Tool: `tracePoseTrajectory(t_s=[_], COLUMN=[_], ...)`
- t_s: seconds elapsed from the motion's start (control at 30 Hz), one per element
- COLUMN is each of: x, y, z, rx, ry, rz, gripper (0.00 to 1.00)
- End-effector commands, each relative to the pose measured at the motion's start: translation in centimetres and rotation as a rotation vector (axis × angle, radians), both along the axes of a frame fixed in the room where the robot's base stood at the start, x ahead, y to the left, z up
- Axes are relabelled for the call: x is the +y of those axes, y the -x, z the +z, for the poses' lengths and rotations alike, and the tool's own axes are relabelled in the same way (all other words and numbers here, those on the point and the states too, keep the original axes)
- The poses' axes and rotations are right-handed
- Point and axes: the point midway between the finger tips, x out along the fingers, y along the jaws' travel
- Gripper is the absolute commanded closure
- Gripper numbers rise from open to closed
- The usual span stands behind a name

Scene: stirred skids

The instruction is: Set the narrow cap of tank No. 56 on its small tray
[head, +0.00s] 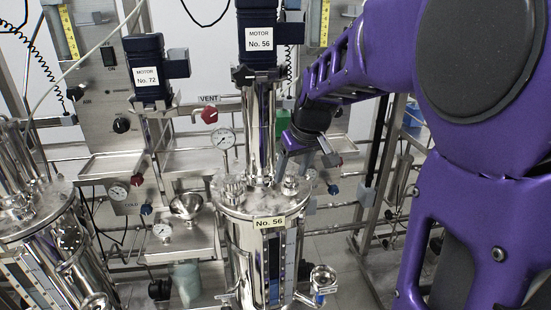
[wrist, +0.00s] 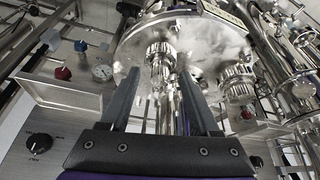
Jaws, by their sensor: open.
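Tank No. 56 (head: 262,250) stands upright in the middle of the head view, with a shiny round lid (wrist: 205,40). My gripper (head: 304,164) is above the right part of this lid, pointing down. In the wrist view my gripper (wrist: 158,70) is open, with a knurled metal cap (wrist: 160,48) showing between and beyond its fingertips. This looks like the narrow cap; I cannot tell whether the fingers touch it. A wider knurled cap (wrist: 237,80) sits to its right on the lid. Which tray is the small one is unclear; one metal tray (head: 111,166) shows at left.
The motor column (head: 260,125) rises from the lid close beside my gripper. Another tank (head: 45,225) stands at left. A shelf with a funnel (head: 187,206) and a gauge is behind. A red vent knob (head: 210,115) and hoses are near the frame.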

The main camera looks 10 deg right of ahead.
Motion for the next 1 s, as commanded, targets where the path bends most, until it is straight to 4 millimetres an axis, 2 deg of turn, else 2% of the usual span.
tracePoseTrajectory(t_s=[0.23,0.5,0.6,1.0], x=[-0.01,0.0,0.0,0.0], y=[0.0,0.0,-0.01,-0.02], z=[0.01,0.01,0.01,0.42], rx=[0.0,0.0,0.0,-0.001], ry=[0.0,0.0,0.0,0.001], rz=[0.0,0.0,0.0,0.0], gripper=[0.37,0.86,1.0,1.0])
